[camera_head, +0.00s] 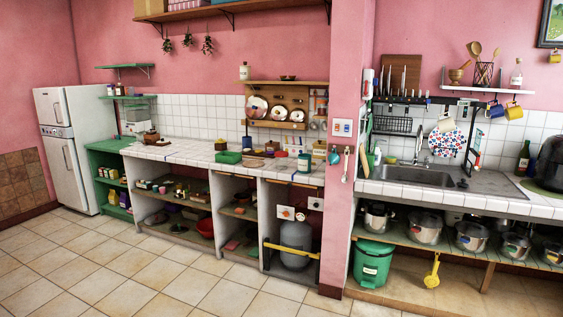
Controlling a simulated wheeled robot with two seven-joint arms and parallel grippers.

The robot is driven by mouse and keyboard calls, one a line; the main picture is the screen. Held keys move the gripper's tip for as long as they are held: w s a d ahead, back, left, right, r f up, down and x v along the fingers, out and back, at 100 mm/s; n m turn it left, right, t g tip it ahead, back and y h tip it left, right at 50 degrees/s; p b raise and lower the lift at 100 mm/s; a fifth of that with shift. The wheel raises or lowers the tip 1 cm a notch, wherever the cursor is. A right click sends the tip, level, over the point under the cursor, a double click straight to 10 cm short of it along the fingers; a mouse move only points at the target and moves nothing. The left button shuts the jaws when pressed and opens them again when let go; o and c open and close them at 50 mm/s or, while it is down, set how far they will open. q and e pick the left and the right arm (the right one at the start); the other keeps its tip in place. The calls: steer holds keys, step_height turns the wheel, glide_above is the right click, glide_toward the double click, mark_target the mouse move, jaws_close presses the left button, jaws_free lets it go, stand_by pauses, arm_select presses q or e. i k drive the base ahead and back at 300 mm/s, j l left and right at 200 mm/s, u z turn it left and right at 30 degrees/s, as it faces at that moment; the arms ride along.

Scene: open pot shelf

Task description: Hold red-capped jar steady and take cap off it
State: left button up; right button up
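Neither of my grippers is in view. I cannot make out a red-capped jar with certainty at this distance. A small white jar (244,71) stands on the wooden wall shelf, and its cap colour is too small to tell. A blue-green container with a light label (304,162) stands upright on the tiled counter near the pink pillar. Several small jars and containers (163,188) sit on the shelf under the left counter, too small to tell their caps.
The tiled counter (195,151) has bare patches among its items. A pink pillar (344,110) separates it from the sink (415,176). Several metal pots (425,229) stand below, beside a green bin (372,265). A white fridge (66,150) stands left. The floor (140,265) is clear.

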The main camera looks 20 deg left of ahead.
mark_target(280, 163)
steer(key=i+j+u, duration=1)
steer(key=i, duration=0.25)
steer(key=i+u, duration=0.35)
steer(key=i+j+z, duration=0.15)
steer(key=i, duration=0.35)
steer(key=i+j+z, duration=0.1)
steer(key=i, duration=0.35)
steer(key=i+j+z, duration=0.15)
steer(key=i, duration=0.3)
steer(key=i+j+z, duration=0.1)
steer(key=i+j, duration=0.2)
steer(key=i, duration=0.15)
